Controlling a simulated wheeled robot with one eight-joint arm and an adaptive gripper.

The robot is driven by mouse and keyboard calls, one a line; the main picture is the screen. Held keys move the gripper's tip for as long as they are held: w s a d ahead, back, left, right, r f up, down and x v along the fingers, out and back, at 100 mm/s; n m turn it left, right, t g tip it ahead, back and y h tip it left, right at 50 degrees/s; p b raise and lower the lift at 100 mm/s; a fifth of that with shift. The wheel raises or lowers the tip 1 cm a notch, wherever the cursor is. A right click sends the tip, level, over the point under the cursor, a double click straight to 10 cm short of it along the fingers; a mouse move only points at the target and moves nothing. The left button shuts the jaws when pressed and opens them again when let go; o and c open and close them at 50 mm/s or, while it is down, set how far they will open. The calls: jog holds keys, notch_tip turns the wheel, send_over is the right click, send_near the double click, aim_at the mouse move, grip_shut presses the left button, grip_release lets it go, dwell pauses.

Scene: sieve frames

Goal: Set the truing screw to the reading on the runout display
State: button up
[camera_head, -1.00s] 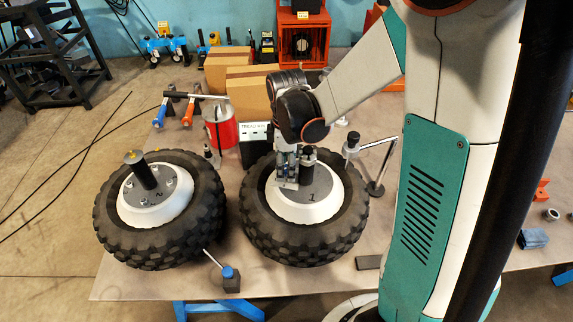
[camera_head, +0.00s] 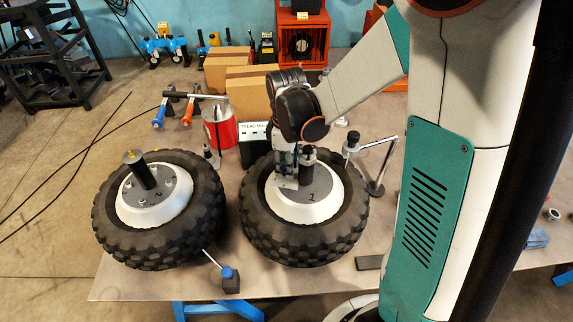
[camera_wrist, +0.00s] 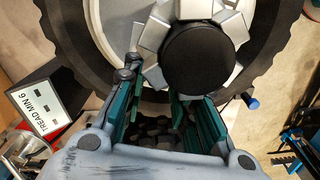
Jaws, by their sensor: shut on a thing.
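My gripper (camera_head: 287,182) points down at the hub (camera_head: 318,181) of the right wheel, marked 1, just left of its black post (camera_head: 308,160). In the wrist view the gripper's green-padded fingers (camera_wrist: 160,88) stand apart around a small part at the hub, apparently the truing screw, which they hide. The post's round black top (camera_wrist: 198,57) shows beside the fingers.
A second wheel (camera_head: 158,242) with a black post (camera_head: 146,175) lies to the left. A red can (camera_head: 221,134) and cardboard boxes (camera_head: 228,70) stand behind. A jointed gauge stand (camera_head: 376,188) is close right of the right wheel.

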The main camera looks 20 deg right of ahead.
jog(key=shift+m+b, duration=0.4)
jog(key=shift+m, duration=1.7)
jog(key=o, duration=1.1)
jog(key=shift+w, duration=0.1)
notch_tip(320, 180, up, 12)
